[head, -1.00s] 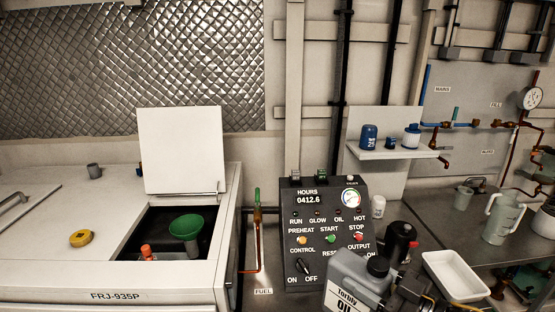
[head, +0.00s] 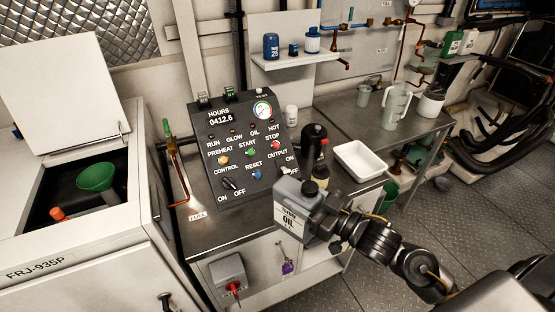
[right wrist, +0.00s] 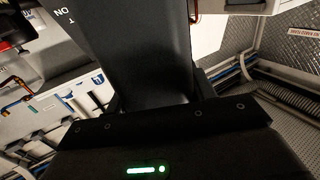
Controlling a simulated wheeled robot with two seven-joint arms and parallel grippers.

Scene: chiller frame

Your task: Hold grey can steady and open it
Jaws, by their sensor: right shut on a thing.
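The grey can (head: 291,216) has a white label reading OIL and a black cap (head: 310,188) on top. It is nearly upright at the front edge of the steel counter, right of the control panel. I cannot tell if its base touches anything. My right gripper (head: 323,218) is shut on the can's right side. In the right wrist view a dark slab-like surface (right wrist: 140,50) fills the middle, and the fingertips are hard to make out. The cap sits on the can. My left gripper is not in view.
A black control panel (head: 240,150) stands on the counter behind the can. A dark bottle (head: 314,145) and a white tray (head: 360,160) stand behind it to the right. A white chest with a raised lid (head: 62,95) and green funnel (head: 97,177) is at left.

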